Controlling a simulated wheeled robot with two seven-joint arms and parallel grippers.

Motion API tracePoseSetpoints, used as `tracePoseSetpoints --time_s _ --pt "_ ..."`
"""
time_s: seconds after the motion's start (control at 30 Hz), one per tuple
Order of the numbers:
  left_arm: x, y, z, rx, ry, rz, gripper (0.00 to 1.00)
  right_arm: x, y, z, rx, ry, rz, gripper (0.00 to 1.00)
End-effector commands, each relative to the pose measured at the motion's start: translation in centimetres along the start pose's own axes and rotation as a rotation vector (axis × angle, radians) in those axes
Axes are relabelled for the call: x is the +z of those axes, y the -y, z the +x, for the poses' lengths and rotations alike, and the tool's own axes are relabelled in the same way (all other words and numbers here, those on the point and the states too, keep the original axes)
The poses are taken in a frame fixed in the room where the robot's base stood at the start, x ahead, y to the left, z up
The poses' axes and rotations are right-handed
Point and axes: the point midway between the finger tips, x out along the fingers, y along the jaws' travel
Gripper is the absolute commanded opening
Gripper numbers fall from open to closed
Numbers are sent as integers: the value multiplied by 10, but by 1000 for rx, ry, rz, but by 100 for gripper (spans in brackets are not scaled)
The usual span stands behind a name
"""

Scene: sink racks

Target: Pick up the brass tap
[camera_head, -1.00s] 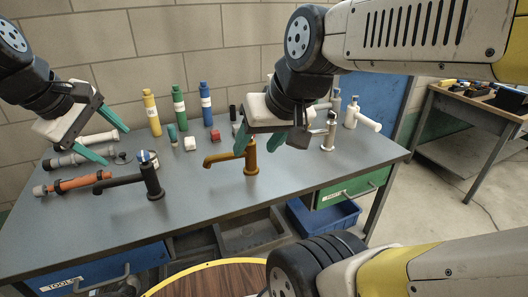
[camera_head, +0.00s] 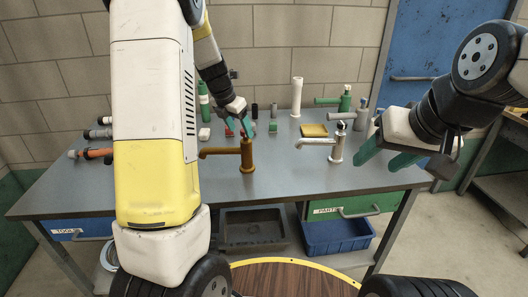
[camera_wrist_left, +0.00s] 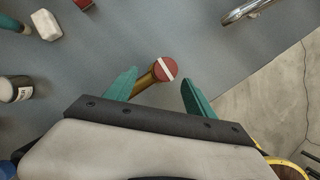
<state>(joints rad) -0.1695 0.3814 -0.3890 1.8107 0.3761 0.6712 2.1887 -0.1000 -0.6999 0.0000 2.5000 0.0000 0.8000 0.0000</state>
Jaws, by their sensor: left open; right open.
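The brass tap (camera_head: 247,157) stands upright on the grey table, its spout pointing left in the head view. My left gripper (camera_head: 233,127) is open just above and behind it, fingers pointing down. In the left wrist view, the tap's red cap with a white stripe (camera_wrist_left: 165,69) shows between the two green fingertips (camera_wrist_left: 158,79), nearer the left one. I cannot tell whether a finger touches it. My right gripper (camera_head: 386,158) is open and empty above the table's right side, to the right of the chrome tap.
A chrome tap (camera_head: 338,143) stands right of the brass tap. A yellow block (camera_head: 314,130), a white cylinder (camera_head: 297,97) and several green and dark parts stand behind. An orange-handled tool (camera_head: 97,154) lies at the left. The table front is clear.

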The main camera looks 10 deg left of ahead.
Motion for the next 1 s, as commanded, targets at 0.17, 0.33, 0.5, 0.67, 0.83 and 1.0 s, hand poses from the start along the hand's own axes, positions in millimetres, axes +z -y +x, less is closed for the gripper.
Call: tracePoseSetpoints --time_s 0.17,0.33,0.5,0.67,0.83,1.0 --pt "-1 0 19 -1 -3 -7 63 0 0 0 0 0 0 56" --pt "-4 3 39 -1 -3 -3 63 0 0 0 0 0 0 56" --pt "-7 5 65 -1 -2 -4 63 0 0 0 0 0 0 56" --pt "-6 5 76 0 0 -3 63 0 0 0 0 0 0 56" --pt "-6 5 76 0 0 -2 63 0 0 0 0 0 0 56" --pt "-6 6 76 0 0 -2 38 0 0 0 0 0 0 56"
